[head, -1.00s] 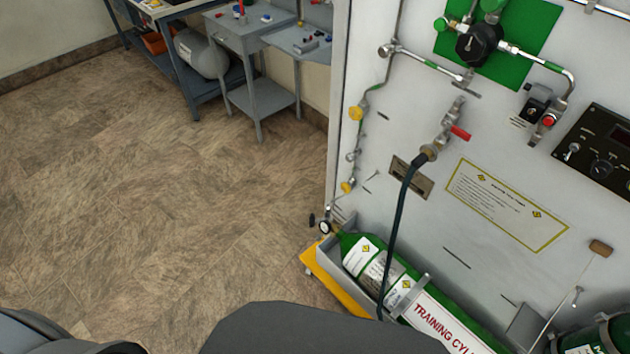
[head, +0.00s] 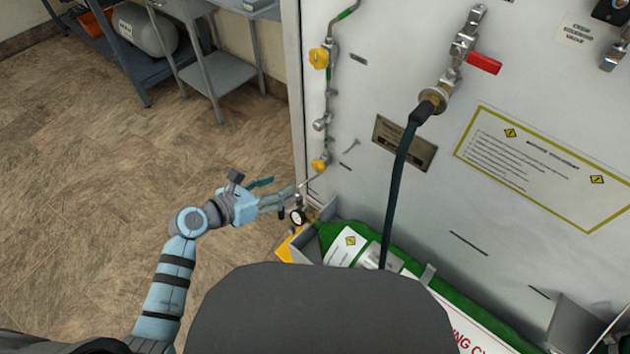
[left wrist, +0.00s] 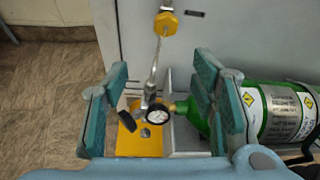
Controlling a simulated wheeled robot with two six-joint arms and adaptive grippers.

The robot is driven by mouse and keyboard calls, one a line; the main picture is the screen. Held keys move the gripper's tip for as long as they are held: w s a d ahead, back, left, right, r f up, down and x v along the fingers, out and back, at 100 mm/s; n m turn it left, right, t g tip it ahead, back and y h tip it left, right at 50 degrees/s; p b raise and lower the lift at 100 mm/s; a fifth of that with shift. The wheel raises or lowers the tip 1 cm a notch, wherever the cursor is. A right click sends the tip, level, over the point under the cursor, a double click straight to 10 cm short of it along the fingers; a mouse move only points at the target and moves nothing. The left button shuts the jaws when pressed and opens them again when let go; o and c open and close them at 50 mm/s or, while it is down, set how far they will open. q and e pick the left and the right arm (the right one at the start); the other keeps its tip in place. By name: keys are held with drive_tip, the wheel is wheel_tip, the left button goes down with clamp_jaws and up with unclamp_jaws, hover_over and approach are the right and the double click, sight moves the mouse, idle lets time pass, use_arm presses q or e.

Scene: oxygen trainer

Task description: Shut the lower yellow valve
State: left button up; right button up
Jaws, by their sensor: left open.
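The lower yellow valve (head: 319,165) is a small yellow knob low on the pipe at the left edge of the white panel. In the left wrist view the yellow knob (left wrist: 166,22) shows at the top, beyond the fingertips. My left gripper (head: 281,193) is open, just left of and below the knob, apart from it. In the left wrist view its two teal fingers (left wrist: 160,68) are spread, with a thin pipe and a round gauge (left wrist: 158,114) showing between them. My right gripper is not in view.
The upper yellow valve (head: 318,58) is higher on the same pipe. The green cylinder (head: 343,238) lies in a grey tray below, beside the gauge. A dark hose (head: 395,190) hangs in front of the panel. The floor (head: 110,200) at left is clear.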

sight(315, 167)
use_arm(q)
drive_tip(key=shift+n+h, duration=0.4)
drive_tip(key=shift+n, duration=0.1)
drive_tip(key=b+x, duration=0.2)
drive_tip(key=x, duration=0.2)
drive_tip(key=r+b+x, duration=0.1)
drive_tip(key=b+x, duration=0.1)
drive_tip(key=x, duration=0.3)
drive_tip(key=b+x, duration=0.2)
drive_tip(key=x, duration=0.3)
drive_tip(key=shift+w+d+r, duration=0.15)
drive_tip(key=shift+w+r, duration=0.2)
drive_tip(key=shift+w, duration=0.05)
drive_tip(key=shift+w+d, duration=0.2)
drive_tip(key=shift+d, duration=0.05)
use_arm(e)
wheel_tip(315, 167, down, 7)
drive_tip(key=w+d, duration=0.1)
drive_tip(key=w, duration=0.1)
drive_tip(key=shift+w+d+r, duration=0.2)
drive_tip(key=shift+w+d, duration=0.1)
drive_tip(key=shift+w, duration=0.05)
